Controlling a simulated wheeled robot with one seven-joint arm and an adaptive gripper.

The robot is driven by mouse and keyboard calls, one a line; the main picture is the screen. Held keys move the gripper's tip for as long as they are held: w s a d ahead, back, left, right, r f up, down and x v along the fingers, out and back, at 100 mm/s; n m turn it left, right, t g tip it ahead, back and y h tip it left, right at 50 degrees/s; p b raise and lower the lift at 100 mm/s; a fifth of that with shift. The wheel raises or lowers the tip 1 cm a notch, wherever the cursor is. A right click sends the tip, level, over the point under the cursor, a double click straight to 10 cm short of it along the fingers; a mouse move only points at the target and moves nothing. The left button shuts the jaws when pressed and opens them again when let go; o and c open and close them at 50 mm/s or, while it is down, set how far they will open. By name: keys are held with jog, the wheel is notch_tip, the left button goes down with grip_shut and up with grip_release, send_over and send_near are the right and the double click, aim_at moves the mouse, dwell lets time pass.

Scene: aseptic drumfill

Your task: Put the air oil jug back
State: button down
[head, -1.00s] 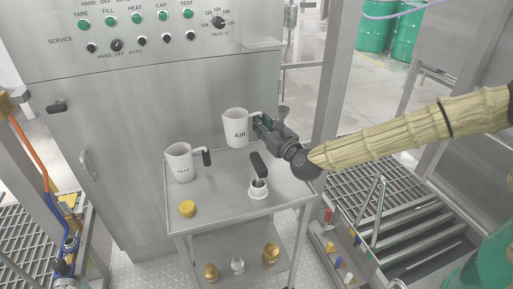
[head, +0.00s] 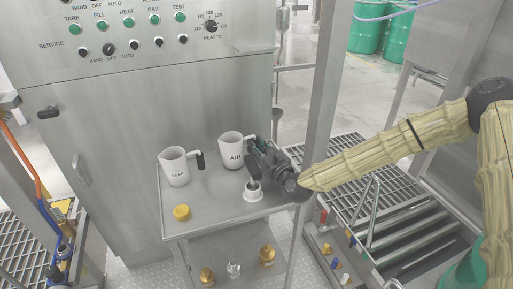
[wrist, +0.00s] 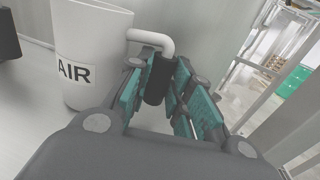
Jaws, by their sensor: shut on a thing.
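The white jug marked AIR (head: 231,152) is upright at the back right of the steel cart's top (head: 215,207). Its base is at or very near the cart top; I cannot tell whether it touches. My gripper (head: 253,148) comes from the right and is shut on the jug's handle. In the wrist view, the teal finger pads of my gripper (wrist: 163,78) lie on either side of the dark handle grip, and the AIR jug (wrist: 88,50) stands to the left.
A second white jug, seemingly marked TRAP (head: 174,168), stands to the left on the cart. A yellow cap (head: 181,213) and a white piece with a dark handle (head: 253,193) are in front. Several fittings sit on the lower shelf. A steel cabinet (head: 130,130) is behind.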

jog(key=shift+f, duration=0.15)
jog(key=c, duration=1.3)
grip_release()
jog(key=shift+d+r, duration=0.1)
jog(key=shift+r, duration=0.1)
jog(key=v, duration=1.2)
